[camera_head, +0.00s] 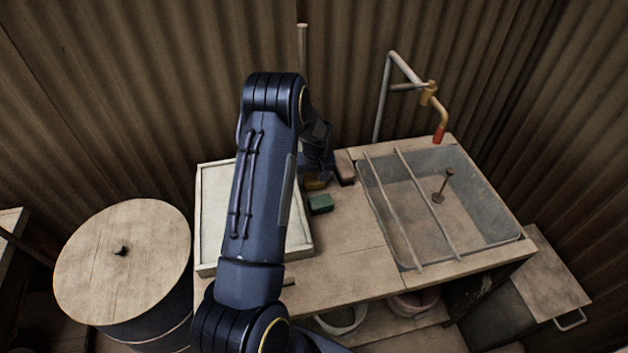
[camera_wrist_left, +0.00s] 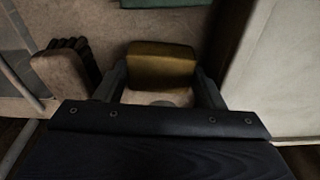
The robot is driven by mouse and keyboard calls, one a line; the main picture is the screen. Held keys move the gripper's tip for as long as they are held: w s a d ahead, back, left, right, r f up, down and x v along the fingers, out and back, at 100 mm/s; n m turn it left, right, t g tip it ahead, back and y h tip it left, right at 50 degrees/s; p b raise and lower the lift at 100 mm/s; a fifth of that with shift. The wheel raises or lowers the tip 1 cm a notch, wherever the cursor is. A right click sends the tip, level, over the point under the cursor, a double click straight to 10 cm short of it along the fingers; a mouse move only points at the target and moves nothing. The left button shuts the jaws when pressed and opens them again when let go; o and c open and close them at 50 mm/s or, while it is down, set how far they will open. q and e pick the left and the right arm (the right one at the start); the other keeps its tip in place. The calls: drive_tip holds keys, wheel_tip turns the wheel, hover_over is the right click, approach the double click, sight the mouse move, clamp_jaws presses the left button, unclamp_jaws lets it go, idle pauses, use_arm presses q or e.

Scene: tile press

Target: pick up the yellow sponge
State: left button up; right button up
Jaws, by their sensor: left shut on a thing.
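The yellow sponge (camera_wrist_left: 161,65) sits between the two fingers of my left gripper (camera_wrist_left: 162,82) in the left wrist view. The fingers are shut on its sides. In the head view the sponge (camera_head: 315,183) shows as a small yellow-brown block under the left gripper (camera_head: 316,174), at the back of the counter. I cannot tell whether it touches the counter. My right gripper is not in view.
A green block (camera_head: 320,204) lies just in front of the sponge. A brush (camera_head: 345,168) stands to its right, a white tray (camera_head: 208,215) to its left. A sink (camera_head: 480,190) with bars is at right. The counter's front middle (camera_head: 345,262) is clear.

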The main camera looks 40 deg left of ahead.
sight(314, 177)
use_arm(q)
drive_tip(key=shift+r, duration=0.1)
drive_tip(key=shift+r, duration=0.45)
wheel_tip(314, 177, up, 2)
drive_tip(key=shift+r, duration=0.1)
drive_tip(key=s+d+r+b, duration=0.2)
drive_tip(key=s+r, duration=0.7)
drive_tip(key=s, duration=0.5)
drive_tip(key=shift+r+b, duration=0.4)
drive_tip(key=shift+b, duration=0.1)
drive_tip(key=shift+o, duration=1.2)
drive_tip(key=shift+c, duration=0.9)
